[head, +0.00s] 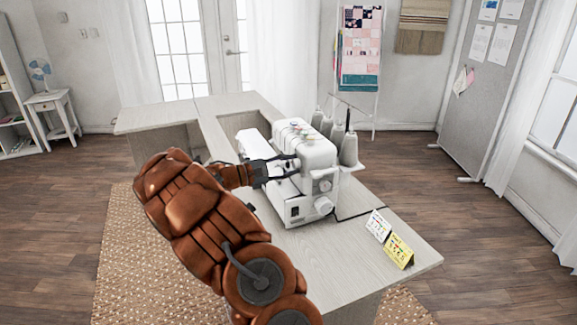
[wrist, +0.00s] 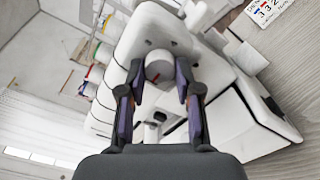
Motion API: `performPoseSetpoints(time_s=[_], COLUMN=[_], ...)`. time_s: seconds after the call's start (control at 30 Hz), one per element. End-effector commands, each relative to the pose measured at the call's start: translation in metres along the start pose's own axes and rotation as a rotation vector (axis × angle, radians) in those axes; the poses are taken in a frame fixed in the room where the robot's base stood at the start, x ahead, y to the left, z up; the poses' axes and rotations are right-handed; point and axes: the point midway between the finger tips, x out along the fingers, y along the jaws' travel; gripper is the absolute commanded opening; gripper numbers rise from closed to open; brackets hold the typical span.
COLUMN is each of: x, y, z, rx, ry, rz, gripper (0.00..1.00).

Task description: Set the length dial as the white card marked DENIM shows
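The white sewing machine (head: 301,180) stands on the pale table. My gripper (head: 290,165) reaches its left side in the head view. In the wrist view a round grey-white dial (wrist: 158,69) sits on the machine's face, between the tips of my gripper (wrist: 159,84). The fingers are apart, one on each side of the dial; I cannot tell whether they touch it. The dial's markings are not legible. The white card (head: 379,225) stands on the table to the right of the machine. It also shows in the wrist view (wrist: 268,10), cut off, with coloured figures too small to read surely.
A yellow card (head: 399,251) stands beside the white one. Grey thread cones (head: 348,150) stand behind the machine. Another knob (head: 323,205) is on the machine's right end. The table (head: 335,262) is bare in front of the machine.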

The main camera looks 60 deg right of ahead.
Motion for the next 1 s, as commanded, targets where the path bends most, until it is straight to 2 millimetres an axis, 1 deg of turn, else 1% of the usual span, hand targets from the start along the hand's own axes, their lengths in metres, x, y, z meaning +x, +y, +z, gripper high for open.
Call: performPoseSetpoints(time_s=[0.03,0.2,0.23,0.5,0.63,0.77,1.0], x=[-0.001,0.0,0.0,0.001,-0.006,-0.024,-0.071], y=[0.001,0.001,0.0,0.0,0.0,0.0,0.001], z=[-0.001,0.0,0.0,0.001,0.001,0.0,-0.001], rx=[0.001,0.001,0.001,0.001,0.001,0.001,0.003], ry=[0.003,0.0,-0.001,-0.002,-0.002,0.0,0.001], rz=[0.003,0.001,0.001,-0.001,0.001,0.001,0.001], gripper=[0.39,0.56,0.58,0.58,0.58,0.58,0.58])
